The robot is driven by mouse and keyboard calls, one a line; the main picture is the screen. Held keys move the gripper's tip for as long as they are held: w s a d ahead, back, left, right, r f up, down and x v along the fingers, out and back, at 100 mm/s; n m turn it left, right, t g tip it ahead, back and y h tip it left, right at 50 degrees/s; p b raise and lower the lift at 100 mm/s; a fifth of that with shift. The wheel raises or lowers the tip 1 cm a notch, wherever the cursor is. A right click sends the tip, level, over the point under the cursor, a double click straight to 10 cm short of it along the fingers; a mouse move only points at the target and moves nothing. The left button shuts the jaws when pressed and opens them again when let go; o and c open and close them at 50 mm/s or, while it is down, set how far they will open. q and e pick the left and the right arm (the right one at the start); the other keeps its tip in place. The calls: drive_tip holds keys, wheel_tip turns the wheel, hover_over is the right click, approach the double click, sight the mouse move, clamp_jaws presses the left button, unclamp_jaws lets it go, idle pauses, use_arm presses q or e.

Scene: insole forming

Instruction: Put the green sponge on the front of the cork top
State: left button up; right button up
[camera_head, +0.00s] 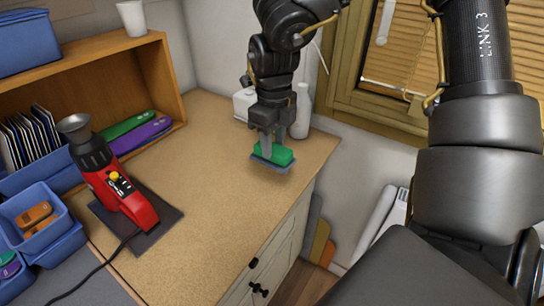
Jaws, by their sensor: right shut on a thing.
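The green sponge (280,154), with a blue-grey layer underneath, is between the fingers of my right gripper (273,147). The gripper comes down from above and is shut on the sponge. The sponge is over the right part of the cork top (215,205), near its right edge. I cannot tell for sure whether its underside touches the cork. My left gripper is not in view.
A red heat tool (113,188) stands on a dark mat (168,215) at left, its cable running forward. A wooden shelf (168,80) and blue bins (38,225) line the left. A white bottle (302,112) stands behind the gripper. The middle and front cork is clear.

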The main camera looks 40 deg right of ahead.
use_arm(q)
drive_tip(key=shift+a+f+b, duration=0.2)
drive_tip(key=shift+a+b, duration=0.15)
use_arm(e)
drive_tip(key=w+d+f, duration=0.1)
drive_tip(key=d+f, duration=0.1)
drive_tip(key=w+d+f, duration=0.3)
drive_tip(key=d+f, duration=0.2)
drive_tip(key=shift+w+d, duration=0.1)
drive_tip(key=shift+w, duration=0.1)
drive_tip(key=f, duration=0.1)
drive_tip(key=f+b, duration=0.2)
drive_tip(key=shift+w+d+f, duration=0.2)
drive_tip(key=shift+d+f, duration=0.15)
drive_tip(key=shift+f, duration=0.2)
drive_tip(key=shift+r, duration=0.15)
drive_tip(key=o, duration=0.9)
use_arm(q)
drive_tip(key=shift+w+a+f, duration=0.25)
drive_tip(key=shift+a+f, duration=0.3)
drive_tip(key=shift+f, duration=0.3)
